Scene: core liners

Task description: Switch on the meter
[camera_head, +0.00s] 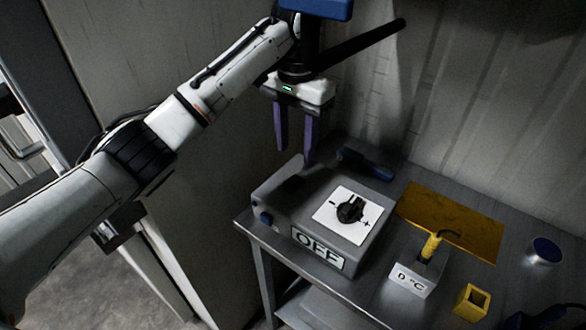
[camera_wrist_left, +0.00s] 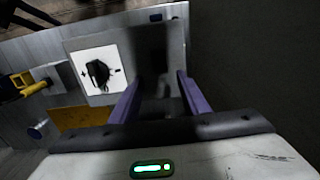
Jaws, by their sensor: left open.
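The meter is a grey box (camera_head: 283,214) on the metal table, with an "OFF" label (camera_head: 318,249) on its front. A black knob (camera_head: 351,210) sits on a white plate marked minus and plus on its top; the knob also shows in the left wrist view (camera_wrist_left: 97,73). My left gripper (camera_head: 294,157) is open and empty, pointing down above the back left part of the box, apart from the knob. Its purple fingers show in the left wrist view (camera_wrist_left: 158,92). My right gripper is not in view.
A blue object (camera_head: 366,163) lies behind the box. A wall stands close behind.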

